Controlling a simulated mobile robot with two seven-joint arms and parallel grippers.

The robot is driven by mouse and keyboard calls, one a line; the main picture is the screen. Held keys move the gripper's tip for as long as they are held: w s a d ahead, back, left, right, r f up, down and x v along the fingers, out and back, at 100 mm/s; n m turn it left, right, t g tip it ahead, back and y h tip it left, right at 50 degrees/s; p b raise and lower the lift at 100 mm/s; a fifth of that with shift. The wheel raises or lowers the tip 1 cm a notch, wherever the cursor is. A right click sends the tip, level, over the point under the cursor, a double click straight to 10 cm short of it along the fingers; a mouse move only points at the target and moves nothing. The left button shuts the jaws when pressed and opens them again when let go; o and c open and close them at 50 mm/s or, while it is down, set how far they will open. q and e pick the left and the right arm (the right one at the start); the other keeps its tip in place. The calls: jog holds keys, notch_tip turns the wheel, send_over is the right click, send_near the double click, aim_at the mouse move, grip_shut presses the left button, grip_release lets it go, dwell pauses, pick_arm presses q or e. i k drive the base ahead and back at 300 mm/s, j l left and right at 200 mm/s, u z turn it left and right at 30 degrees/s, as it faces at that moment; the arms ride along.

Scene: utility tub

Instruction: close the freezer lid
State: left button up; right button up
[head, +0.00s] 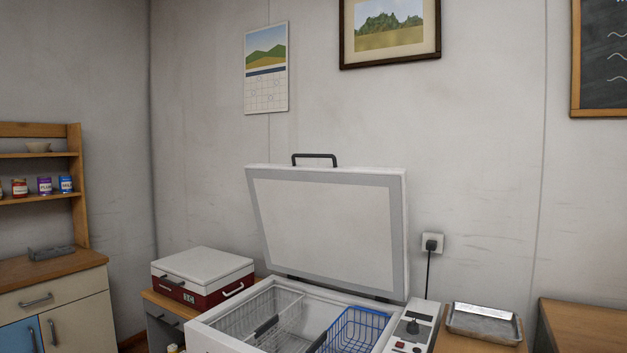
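The white chest freezer (210,332) stands at the bottom middle of the head view, its front cut off by the lower edge. Its lid (325,220) stands raised, leaning slightly back near the wall, with its pale inner panel facing me. A dark handle (314,156) sits on the lid's top edge. Inside the open freezer are a grey wire basket (285,302) and a blue wire basket (352,325). Neither of my grippers shows in this view.
A red and white box (203,275) sits on a cabinet left of the freezer. A control panel (413,325) is at the freezer's right side. A metal tray (485,322) lies further right. A wooden hutch (50,270) stands far left. The lid's front side looks clear.

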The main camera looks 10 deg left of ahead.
aim_at(347, 226)
jog(key=j+z, duration=0.15)
jog(key=z, duration=0.25)
jog(key=j+z, duration=0.2)
jog(key=z, duration=0.25)
jog(key=j+z, duration=0.2)
jog(key=z, duration=0.2)
jog(key=j+z, duration=0.2)
jog(key=j, duration=0.3)
jog(key=k+j+z, duration=0.25)
jog(key=j, duration=0.3)
jog(key=i, duration=0.1)
